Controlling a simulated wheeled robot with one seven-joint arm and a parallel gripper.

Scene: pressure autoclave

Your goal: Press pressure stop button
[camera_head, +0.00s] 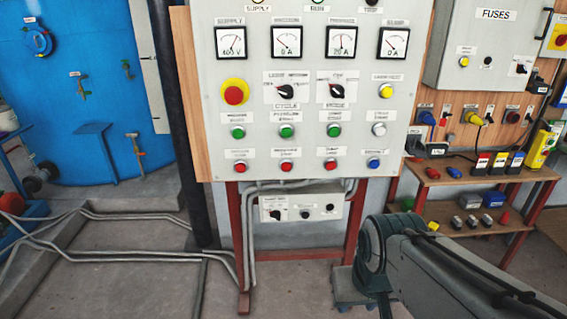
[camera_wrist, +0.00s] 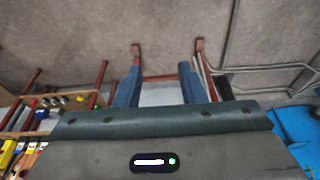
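The pressure stop button (camera_head: 286,167) is a small red round button in the bottom row of the grey control panel (camera_head: 212,95), second from left. Its small label seems to start with "PRESSURE". A green button (camera_head: 286,132) is directly above it, with red buttons on its left (camera_head: 240,168) and right (camera_head: 330,166). My gripper shows in the wrist view (camera_wrist: 160,72) with two blue fingers spread apart and nothing held between them. In the head view my arm's end is right of and below the panel, apart from the button; the fingers are mostly hidden there.
A larger red knob on yellow (camera_head: 234,93) sits at the panel's left. A small control box (camera_head: 300,207) hangs below, between red legs. A shelf (camera_head: 480,176) with several small items stands at right. Pipes run across the floor (camera_head: 130,265) at left.

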